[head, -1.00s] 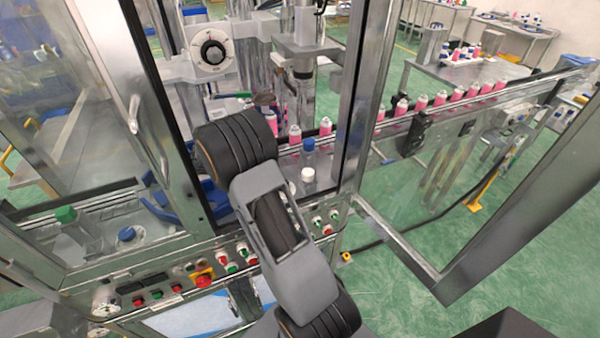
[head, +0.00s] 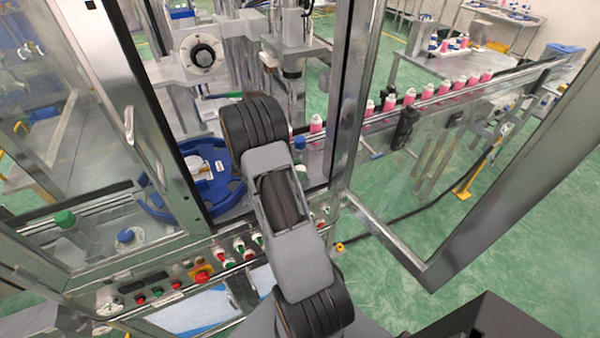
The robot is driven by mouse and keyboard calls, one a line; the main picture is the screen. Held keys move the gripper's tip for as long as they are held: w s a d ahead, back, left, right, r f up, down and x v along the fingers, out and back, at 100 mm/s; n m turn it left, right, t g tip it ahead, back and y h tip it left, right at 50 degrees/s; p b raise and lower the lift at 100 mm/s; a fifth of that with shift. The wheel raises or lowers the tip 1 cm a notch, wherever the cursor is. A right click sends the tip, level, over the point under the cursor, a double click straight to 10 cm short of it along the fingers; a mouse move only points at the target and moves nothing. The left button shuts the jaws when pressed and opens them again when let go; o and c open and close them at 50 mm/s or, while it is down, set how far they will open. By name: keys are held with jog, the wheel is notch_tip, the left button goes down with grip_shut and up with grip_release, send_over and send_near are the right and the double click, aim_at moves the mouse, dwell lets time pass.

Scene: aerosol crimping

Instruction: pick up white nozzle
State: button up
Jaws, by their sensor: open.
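I cannot pick out the white nozzle for certain. A small white-topped piece (head: 301,170) shows at the right edge of my arm, partly hidden by it. A blue-capped bottle (head: 300,143) stands just behind that piece. A round blue fixture (head: 183,203) lies left of my arm, with small pale parts on it too small to identify. My arm reaches up into the machine opening, and its dark joint covers the middle. My gripper does not show.
Pink cans with white tops (head: 425,98) stand in a row on the conveyor at the right. A metal door frame (head: 128,110) borders the opening on the left, and a post (head: 352,100) on the right. The control panel (head: 160,290) runs below.

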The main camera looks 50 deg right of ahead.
jog(key=shift+s+d+f, duration=0.2)
jog(key=shift+s+d, duration=0.05)
jog(key=shift+d, duration=0.05)
jog(key=shift+c, duration=0.4)
jog(key=c, duration=0.7)
jog(key=shift+r, duration=0.1)
jog(key=shift+r+b, duration=0.35)
jog(key=shift+r, duration=0.1)
notch_tip(320, 180, up, 2)
jog(key=shift+r+b, duration=0.1)
jog(key=shift+b, duration=0.4)
jog(key=s+a+r+b, duration=0.1)
jog(key=s+a+r, duration=0.4)
jog(key=a+r, duration=0.1)
jog(key=a, duration=0.1)
jog(key=s+a+r+b, duration=0.1)
jog(key=s+a+r, duration=0.2)
jog(key=a, duration=0.1)
jog(key=shift+s+r+b, duration=0.3)
jog(key=shift+s+r, duration=0.05)
jog(key=shift+r, duration=0.05)
